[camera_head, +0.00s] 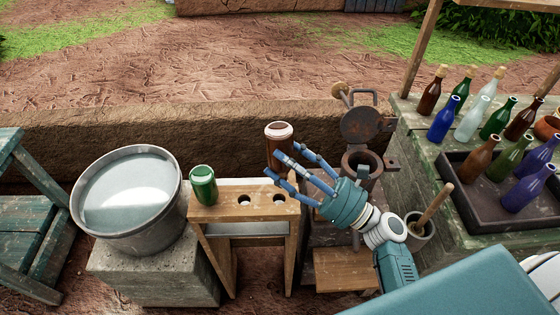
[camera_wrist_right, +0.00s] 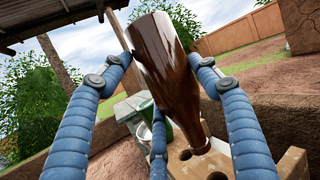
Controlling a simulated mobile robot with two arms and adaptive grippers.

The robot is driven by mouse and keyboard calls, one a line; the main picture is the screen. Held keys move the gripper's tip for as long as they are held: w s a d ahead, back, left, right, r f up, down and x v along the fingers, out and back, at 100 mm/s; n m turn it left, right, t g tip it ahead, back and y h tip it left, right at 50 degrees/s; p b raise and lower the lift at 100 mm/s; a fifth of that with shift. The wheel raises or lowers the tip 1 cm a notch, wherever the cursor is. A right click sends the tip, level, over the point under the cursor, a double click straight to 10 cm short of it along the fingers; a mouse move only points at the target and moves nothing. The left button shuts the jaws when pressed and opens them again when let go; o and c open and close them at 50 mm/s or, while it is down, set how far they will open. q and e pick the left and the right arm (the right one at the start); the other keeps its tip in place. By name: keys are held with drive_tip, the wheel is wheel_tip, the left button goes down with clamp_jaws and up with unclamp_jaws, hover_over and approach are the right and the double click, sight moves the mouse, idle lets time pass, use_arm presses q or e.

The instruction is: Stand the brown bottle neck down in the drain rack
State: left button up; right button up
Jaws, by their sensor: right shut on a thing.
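The brown bottle (camera_head: 279,148) is upside down, base up and neck pointing down, slightly tilted. My right gripper (camera_head: 290,165) is shut on it, with its blue fingers around the body. In the right wrist view, the fingers flank the brown bottle (camera_wrist_right: 168,65), and its neck tapers down toward the wooden drain rack (camera_wrist_right: 240,166). In the head view the bottle is over the right end of the drain rack (camera_head: 262,208). My left gripper is not in view.
A green bottle (camera_head: 203,186) stands base up at the rack's left end. A metal water tub (camera_head: 127,240) is to the left. An iron pot with a raised lid (camera_head: 361,124) is right of my gripper. Several bottles and a dark tray (camera_head: 470,205) are on the right bench.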

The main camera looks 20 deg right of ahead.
sight(284, 177)
drive_tip(key=shift+w+r+t, duration=0.2)
drive_tip(key=shift+t, duration=0.3)
drive_tip(key=shift+a, duration=0.1)
drive_tip(key=shift+f+b, duration=0.3)
drive_tip(key=shift+b, duration=0.1)
wheel_tip(284, 177, down, 6)
drive_tip(key=b, duration=0.5)
drive_tip(key=shift+f+b, duration=0.2)
drive_tip(key=shift+b, duration=0.2)
idle(0.9)
drive_tip(key=shift+f+b, duration=0.15)
drive_tip(key=shift+b, duration=0.2)
